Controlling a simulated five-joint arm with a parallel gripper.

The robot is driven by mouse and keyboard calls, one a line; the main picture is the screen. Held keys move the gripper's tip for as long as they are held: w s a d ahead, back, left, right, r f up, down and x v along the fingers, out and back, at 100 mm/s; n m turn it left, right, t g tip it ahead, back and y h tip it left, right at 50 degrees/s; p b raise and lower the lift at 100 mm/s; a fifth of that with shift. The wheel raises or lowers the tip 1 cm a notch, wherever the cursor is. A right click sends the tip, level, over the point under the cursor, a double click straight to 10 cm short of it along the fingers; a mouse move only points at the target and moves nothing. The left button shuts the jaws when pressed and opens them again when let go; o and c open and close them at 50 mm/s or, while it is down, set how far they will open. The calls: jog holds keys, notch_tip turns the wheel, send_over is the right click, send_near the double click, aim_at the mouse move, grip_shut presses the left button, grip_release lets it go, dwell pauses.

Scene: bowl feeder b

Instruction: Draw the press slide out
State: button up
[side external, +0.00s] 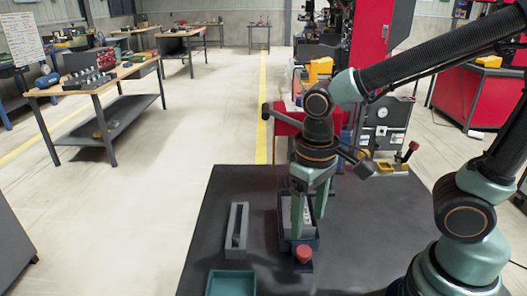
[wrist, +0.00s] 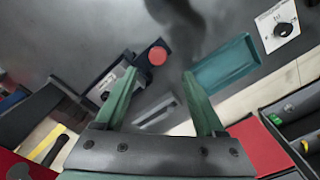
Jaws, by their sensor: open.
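The press slide is a dark block with a red round knob (side external: 303,254) at its front end, standing on the dark table in the side view. The knob also shows in the wrist view (wrist: 157,55), just beyond my left fingertip. My gripper (side external: 308,224) points down with its green fingers over the slide's pale inner part, behind the knob. In the wrist view my gripper (wrist: 160,73) is open, with nothing between the fingers. Whether a finger touches the slide I cannot tell. The fingers hide part of the slide.
A grey slotted block (side external: 237,230) stands left of the slide, and a teal tray (side external: 231,283) lies at the table's front left. A white panel with a black dial (wrist: 283,28) shows in the wrist view. The table (side external: 212,205) is bare at its left edge.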

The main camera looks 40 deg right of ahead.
notch_tip(320, 180, up, 4)
jog(key=shift+f, duration=0.25)
jog(key=w+d+r+t, duration=0.4)
jog(key=d+r+t, duration=0.1)
jog(key=d, duration=0.3)
jog(key=shift+t, duration=0.3)
